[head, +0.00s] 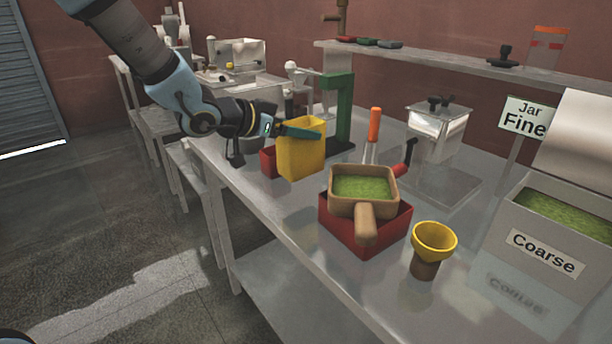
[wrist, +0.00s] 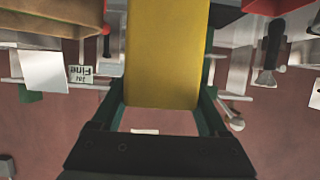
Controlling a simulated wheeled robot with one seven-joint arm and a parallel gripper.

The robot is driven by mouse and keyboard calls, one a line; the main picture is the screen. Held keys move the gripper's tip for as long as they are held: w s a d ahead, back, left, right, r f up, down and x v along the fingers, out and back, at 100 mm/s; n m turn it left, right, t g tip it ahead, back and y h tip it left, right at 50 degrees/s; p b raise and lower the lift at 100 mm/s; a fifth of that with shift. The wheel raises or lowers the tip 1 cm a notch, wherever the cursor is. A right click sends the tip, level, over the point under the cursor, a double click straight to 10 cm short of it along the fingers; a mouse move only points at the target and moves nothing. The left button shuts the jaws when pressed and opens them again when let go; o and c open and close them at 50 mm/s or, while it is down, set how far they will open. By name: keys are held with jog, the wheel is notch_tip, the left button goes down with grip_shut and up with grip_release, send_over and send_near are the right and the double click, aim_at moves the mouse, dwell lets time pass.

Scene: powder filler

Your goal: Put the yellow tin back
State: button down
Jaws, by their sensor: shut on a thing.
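The yellow tin (head: 301,155) is upright and open-topped in the head view, at the left part of the metal table. My gripper (head: 298,130) reaches it from the left and is shut on it near its upper part. In the wrist view the yellow tin (wrist: 163,55) fills the space between my two fingers (wrist: 164,108). Whether its base touches the table cannot be told. A small red block or box (head: 268,161) stands behind and left of the tin, partly hidden.
A green stand (head: 340,110) rises just behind the tin. A red tray (head: 338,222) holds a wooden scoop (head: 365,205) of green powder. A yellow funnel (head: 435,240) on a brown base is in front. A bin labelled Coarse (head: 540,252) stands at right. The table's left edge is close to the tin.

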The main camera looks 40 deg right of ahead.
aim_at(298, 158)
jog(key=shift+f+p, duration=0.3)
jog(key=shift+f, duration=3.25)
jog(key=shift+f, duration=0.15)
grip_release()
jog(key=shift+a+r, duration=0.2)
jog(key=b+v, duration=0.1)
jog(key=v, duration=1)
jog(key=shift+a, duration=0.3)
